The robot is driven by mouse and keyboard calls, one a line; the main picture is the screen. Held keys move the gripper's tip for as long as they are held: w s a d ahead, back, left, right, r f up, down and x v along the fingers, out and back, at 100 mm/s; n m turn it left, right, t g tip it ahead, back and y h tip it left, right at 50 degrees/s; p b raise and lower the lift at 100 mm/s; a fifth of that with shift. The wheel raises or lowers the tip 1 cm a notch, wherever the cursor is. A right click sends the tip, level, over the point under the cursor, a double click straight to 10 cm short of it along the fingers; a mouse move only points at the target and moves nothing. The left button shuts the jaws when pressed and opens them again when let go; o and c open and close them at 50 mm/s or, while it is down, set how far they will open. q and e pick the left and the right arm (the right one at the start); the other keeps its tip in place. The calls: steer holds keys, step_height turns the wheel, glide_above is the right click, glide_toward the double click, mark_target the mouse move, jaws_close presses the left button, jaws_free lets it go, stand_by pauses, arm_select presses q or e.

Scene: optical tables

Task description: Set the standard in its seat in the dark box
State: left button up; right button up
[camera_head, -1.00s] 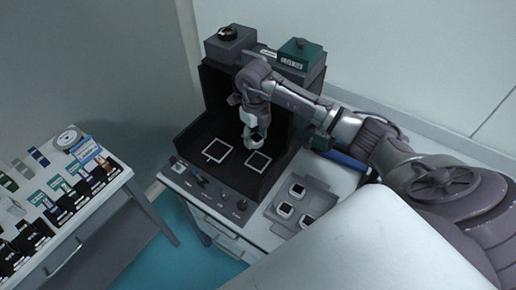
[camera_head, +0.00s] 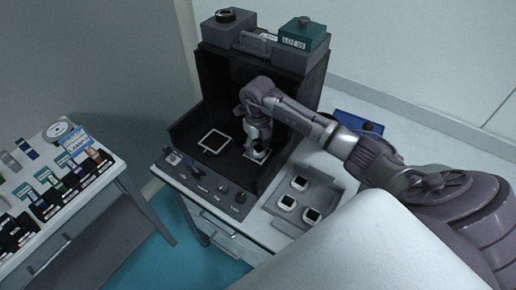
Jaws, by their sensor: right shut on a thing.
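The dark box (camera_head: 213,92) is open at the front and top. On its floor a white square outline (camera_head: 214,141) marks the left seat, and it looks empty. My right gripper (camera_head: 258,148) is inside the box, pointing down over the right seat. It is shut on the standard (camera_head: 259,156), a small pale piece showing at the fingertips. The gripper and standard cover most of the right seat, so I cannot tell whether the standard touches it. My left gripper is out of view.
A grey tray (camera_head: 271,202) with 3 white-edged dark squares stands right of the box. Knobs line the panel in front (camera_head: 222,190). A green box (camera_head: 303,33) and grey housings sit on top. A side table (camera_head: 72,226) at left holds several samples.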

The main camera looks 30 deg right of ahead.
mark_target(258, 150)
steer(key=o, duration=1.2)
step_height(258, 150, up, 12)
steer(key=p, duration=0.8)
steer(key=shift+r, duration=0.15)
steer(key=shift+s, duration=0.1)
